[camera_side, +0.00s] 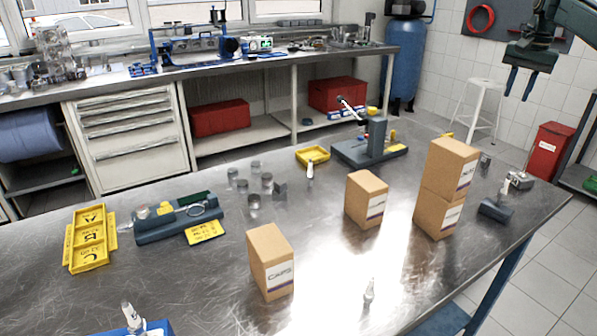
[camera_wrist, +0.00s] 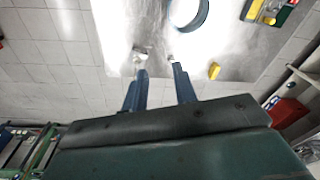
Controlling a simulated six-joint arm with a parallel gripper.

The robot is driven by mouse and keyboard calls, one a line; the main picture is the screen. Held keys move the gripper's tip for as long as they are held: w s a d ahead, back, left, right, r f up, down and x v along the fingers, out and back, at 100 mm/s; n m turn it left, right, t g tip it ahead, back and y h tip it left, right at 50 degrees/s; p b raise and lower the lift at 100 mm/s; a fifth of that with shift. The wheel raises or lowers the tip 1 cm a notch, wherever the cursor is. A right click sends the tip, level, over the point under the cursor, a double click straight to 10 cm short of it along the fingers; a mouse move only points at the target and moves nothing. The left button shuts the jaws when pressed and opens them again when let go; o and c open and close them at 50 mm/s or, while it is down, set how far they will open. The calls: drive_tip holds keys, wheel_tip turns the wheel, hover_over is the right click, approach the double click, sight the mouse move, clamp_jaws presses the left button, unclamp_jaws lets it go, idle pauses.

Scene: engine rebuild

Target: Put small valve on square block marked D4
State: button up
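My gripper (camera_side: 521,82) hangs high at the upper right in the side view, pointing down, well above the bench. In the wrist view its two blue fingers (camera_wrist: 160,72) are apart with nothing between them. I cannot tell a small valve for certain; a small pale upright piece (camera_side: 369,291) stands at the front of the bench, and another (camera_side: 310,172) stands near the middle. No D4 mark is readable. A small dark block (camera_side: 495,211) lies near the right edge, with a metallic part (camera_side: 519,181) behind it.
Cardboard boxes stand on the metal bench: one at the front (camera_side: 270,262), one at mid-bench (camera_side: 366,199), and a stack of two (camera_side: 446,186). A yellow lettered tray (camera_side: 88,238) and dark fixture (camera_side: 178,220) are left. A dark stand (camera_side: 377,140) is at the back.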

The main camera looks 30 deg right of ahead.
drive_tip(key=s+a+r+n+t, duration=0.1)
drive_tip(key=s+a+r+n, duration=0.15)
drive_tip(key=a, duration=0.55)
drive_tip(key=s+a+r+n+t, duration=0.1)
drive_tip(key=s+a+n, duration=0.15)
drive_tip(key=a, duration=0.55)
drive_tip(key=s+a+r+n, duration=0.2)
drive_tip(key=s+a, duration=0.1)
drive_tip(key=a, duration=0.6)
drive_tip(key=s+a+f+n+t, duration=0.1)
drive_tip(key=s+a+f+n, duration=0.2)
drive_tip(key=s+a+f, duration=0.2)
drive_tip(key=s+a+f+n+t, duration=0.1)
drive_tip(key=s+a+f+n, duration=0.3)
drive_tip(key=s, duration=0.7)
drive_tip(key=a+f, duration=0.2)
drive_tip(key=a, duration=0.1)
drive_tip(key=shift+s+a+f+t+y, duration=0.15)
drive_tip(key=shift+s+a+t+y, duration=0.15)
drive_tip(key=shift+s+t+y, duration=0.1)
